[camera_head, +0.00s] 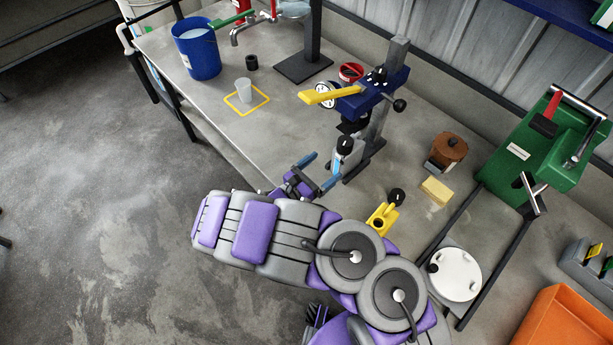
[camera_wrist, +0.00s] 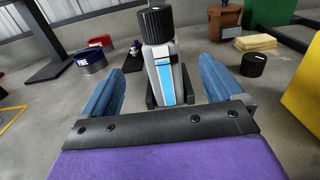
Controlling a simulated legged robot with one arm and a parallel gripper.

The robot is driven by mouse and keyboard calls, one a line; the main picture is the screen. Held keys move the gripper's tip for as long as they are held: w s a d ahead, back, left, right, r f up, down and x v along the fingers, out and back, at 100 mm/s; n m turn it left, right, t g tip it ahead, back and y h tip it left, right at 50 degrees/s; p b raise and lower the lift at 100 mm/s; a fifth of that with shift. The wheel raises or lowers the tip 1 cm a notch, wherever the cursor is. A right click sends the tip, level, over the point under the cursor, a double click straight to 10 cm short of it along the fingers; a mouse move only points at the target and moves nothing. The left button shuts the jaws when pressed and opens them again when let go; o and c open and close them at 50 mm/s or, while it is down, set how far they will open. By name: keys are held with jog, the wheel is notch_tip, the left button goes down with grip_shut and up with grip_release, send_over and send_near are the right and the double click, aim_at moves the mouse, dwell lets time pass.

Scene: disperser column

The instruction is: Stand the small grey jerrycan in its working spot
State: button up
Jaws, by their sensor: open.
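A small grey container with a black cap and a blue-and-white label, which looks like the jerrycan (camera_head: 343,154), stands upright on the bench at the foot of the blue-headed disperser column (camera_head: 371,97). In the wrist view the jerrycan (camera_wrist: 165,72) is straight ahead, between the lines of my two blue fingers. My gripper (camera_head: 318,172) is open and empty, just short of the jerrycan. Its fingers (camera_wrist: 157,88) stand to either side in the wrist view, and contact is not visible. The jerrycan's lower part is partly hidden by my gripper in the wrist view.
A yellow square outline (camera_head: 236,108) holds a translucent cup (camera_head: 244,89). A blue bucket (camera_head: 196,47) stands at the back left.

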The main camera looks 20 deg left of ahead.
jog(key=p+v, duration=0.1)
jog(key=v, duration=0.5)
dwell(0.5)
